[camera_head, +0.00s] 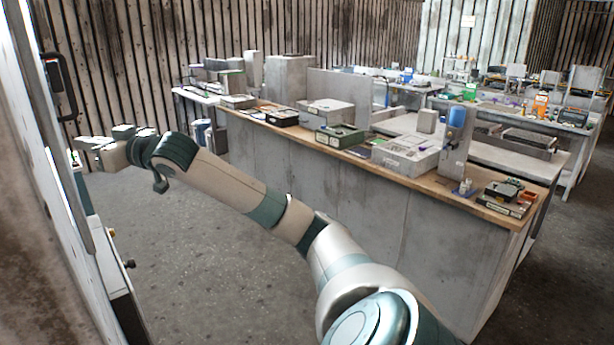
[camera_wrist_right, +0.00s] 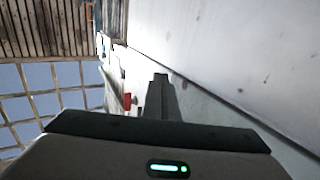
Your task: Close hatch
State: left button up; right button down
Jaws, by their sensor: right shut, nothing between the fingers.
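The grey-white blower housing (camera_head: 52,165) stands along the left edge of the head view, seen at a steep angle. A dark handle-like bar (camera_head: 62,85) sticks out from its upper part. I cannot tell clearly which panel is the hatch. My right gripper (camera_head: 82,144) is stretched out to the left, close in front of the housing face, and looks shut and empty. In the right wrist view its shut fingers (camera_wrist_right: 160,80) point along a pale flat panel (camera_wrist_right: 235,55) with a dark seam. Whether they touch it cannot be told. My left gripper is not in view.
A lower panel edge with a small knob (camera_head: 130,264) juts out at the lower left. A long workbench (camera_head: 400,215) with boxes and instruments stands to the right. The grey floor (camera_head: 190,265) between is clear. A red item (camera_wrist_right: 127,101) shows in the right wrist view.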

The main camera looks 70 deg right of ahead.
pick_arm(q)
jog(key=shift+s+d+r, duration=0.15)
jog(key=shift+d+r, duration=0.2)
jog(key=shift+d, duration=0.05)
pick_arm(e)
jog(key=shift+w+a+n+y, duration=0.4)
jog(key=shift+a+y, duration=0.2)
jog(key=shift+a, duration=0.15)
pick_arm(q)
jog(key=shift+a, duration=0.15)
pick_arm(e)
jog(key=shift+f, duration=0.1)
pick_arm(q)
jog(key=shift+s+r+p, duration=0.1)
jog(key=shift+p, duration=0.2)
pick_arm(e)
jog(key=shift+d, duration=0.1)
